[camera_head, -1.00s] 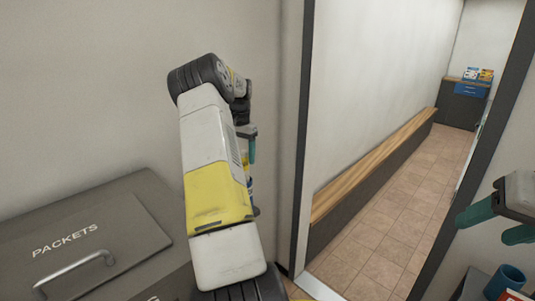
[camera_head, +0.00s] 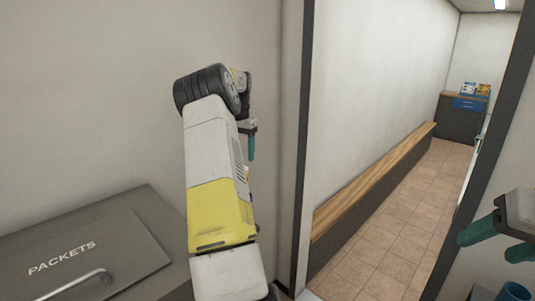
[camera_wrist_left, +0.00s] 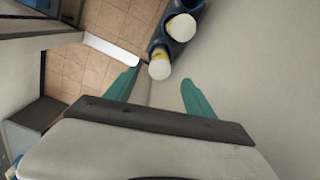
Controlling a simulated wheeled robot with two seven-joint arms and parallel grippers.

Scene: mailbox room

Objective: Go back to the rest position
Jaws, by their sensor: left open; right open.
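My left arm rises through the middle of the head view, and my left gripper (camera_head: 251,140) hangs at its far end with a teal finger showing. The left wrist view shows both teal fingers of this gripper (camera_wrist_left: 160,90) apart, with nothing held between them. My right gripper (camera_head: 499,243) is at the right edge of the head view, its teal fingers apart and empty. Part of it is cut off by the frame.
A grey bin marked PACKETS (camera_head: 128,238) stands at lower left. A doorway frame (camera_head: 300,150) opens onto a tiled corridor with a wooden-topped bench (camera_head: 380,172). A blue cup (camera_head: 514,292) is at lower right.

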